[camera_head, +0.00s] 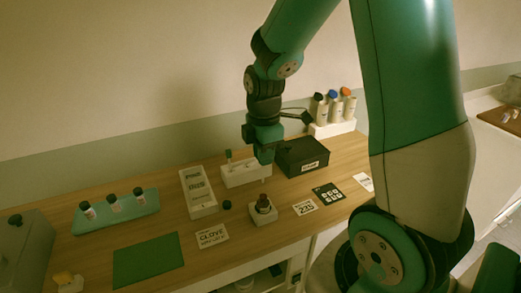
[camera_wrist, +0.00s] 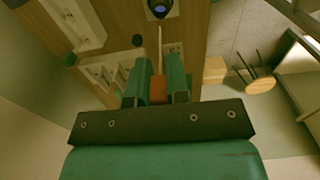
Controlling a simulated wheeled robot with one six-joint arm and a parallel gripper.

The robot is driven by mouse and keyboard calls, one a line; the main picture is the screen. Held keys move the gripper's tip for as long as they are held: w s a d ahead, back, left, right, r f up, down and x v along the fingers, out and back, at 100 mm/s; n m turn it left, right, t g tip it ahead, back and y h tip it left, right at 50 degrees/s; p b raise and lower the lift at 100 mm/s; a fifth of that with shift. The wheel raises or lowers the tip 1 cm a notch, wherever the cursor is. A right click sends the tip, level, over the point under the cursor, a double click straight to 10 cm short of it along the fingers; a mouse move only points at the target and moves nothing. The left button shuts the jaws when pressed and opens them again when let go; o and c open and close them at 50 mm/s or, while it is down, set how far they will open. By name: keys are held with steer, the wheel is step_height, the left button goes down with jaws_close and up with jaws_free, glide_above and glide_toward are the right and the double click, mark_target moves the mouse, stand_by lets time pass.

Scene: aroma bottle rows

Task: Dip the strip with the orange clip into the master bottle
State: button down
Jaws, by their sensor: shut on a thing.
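My gripper (camera_wrist: 158,90) is shut on the orange clip (camera_wrist: 158,89) in the wrist view. The pale thin strip (camera_wrist: 160,45) extends from the clip toward the top of that view. In the head view my gripper (camera_head: 265,157) is over the white strip holder (camera_head: 246,176), and the clip and strip cannot be made out. A dark open bottle (camera_head: 263,204), apparently the master bottle, stands on a small white base in front of the holder. Its round mouth (camera_wrist: 160,9) shows at the top of the wrist view, beyond the strip's far end; they look apart.
A dark box (camera_head: 302,157) is right of the holder, with several capped bottles (camera_head: 334,109) behind. A loose dark cap (camera_head: 227,204) lies left of the open bottle. A long white box (camera_head: 198,193), a green rack (camera_head: 118,209) and a green mat (camera_head: 148,260) are left.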

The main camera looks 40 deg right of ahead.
steer(key=shift+f+b, duration=1.3)
steer(key=shift+f, duration=0.75)
steer(key=shift+f+b, duration=1.65)
steer(key=shift+f, duration=1.05)
stand_by(1.2)
step_height(320, 180, up, 9)
steer(key=p, duration=0.7)
steer(key=shift+f+p, duration=0.2)
steer(key=shift+p, duration=0.1)
steer(key=shift+s+f, duration=0.1)
steer(key=shift+s, duration=0.05)
stand_by(0.3)
